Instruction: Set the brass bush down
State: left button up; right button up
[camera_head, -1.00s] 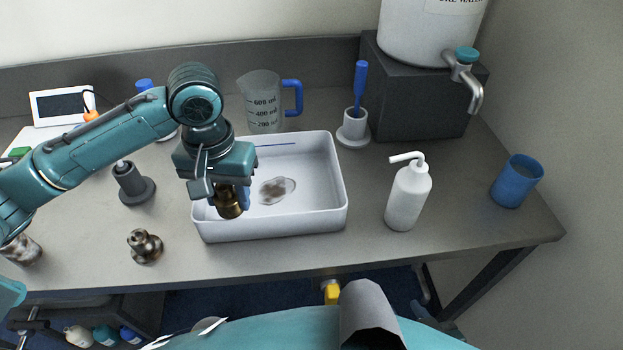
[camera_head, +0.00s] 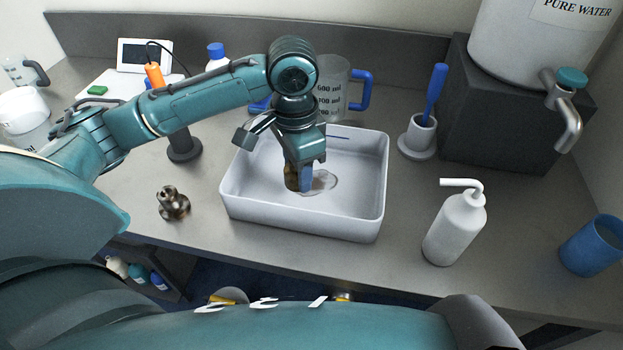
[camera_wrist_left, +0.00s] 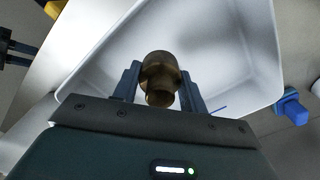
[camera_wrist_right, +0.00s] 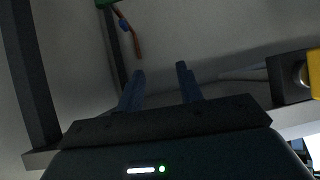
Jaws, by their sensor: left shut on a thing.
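The brass bush (camera_head: 292,177) is between the fingers of my left gripper (camera_head: 303,178), over the white tray (camera_head: 300,226). In the left wrist view the brass bush (camera_wrist_left: 160,76) sits between the two blue fingers of my left gripper (camera_wrist_left: 160,86), with the tray's wall (camera_wrist_left: 250,50) around it. I cannot tell whether the bush touches the tray floor. A wet patch (camera_head: 325,181) lies on the tray floor beside it. My right gripper (camera_wrist_right: 160,80) shows in the right wrist view, its fingers apart with nothing between them.
A metal fitting (camera_head: 173,203) stands on the table left of the tray. A white wash bottle (camera_head: 455,228), a blue cup (camera_head: 592,245) and a brush in its holder (camera_head: 417,135) stand to the right. A measuring jug (camera_head: 333,88) is behind the tray.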

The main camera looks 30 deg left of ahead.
pick_arm(q)
jog(key=m, duration=0.2)
jog(key=shift+w+a+r+m, duration=0.2)
jog(key=shift+a+r+m, duration=0.1)
jog(key=shift+r+m, duration=0.1)
notch_tip(320, 180, up, 3)
jog(key=w+a+m+p, duration=0.1)
jog(key=a+m+p, duration=0.2)
jog(key=m, duration=0.9)
jog(key=m+p, duration=0.2)
jog(key=m, duration=0.6)
send_over(281, 180)
notch_tip(281, 180, down, 5)
jog(key=shift+r, duration=0.1)
jog(key=shift+f, duration=1.95)
pick_arm(e)
jog(key=shift+s+d+r+g+h, duration=0.2)
jog(key=shift+d+r, duration=0.1)
jog(key=shift+d, duration=0.1)
jog(key=shift+s+d+r+g+h, duration=0.15)
jog(key=shift+d+r+g, duration=0.1)
jog(key=shift+d, duration=0.15)
pick_arm(q)
jog(key=shift+f, duration=0.15)
jog(key=o, duration=1)
jog(key=shift+o, duration=0.2)
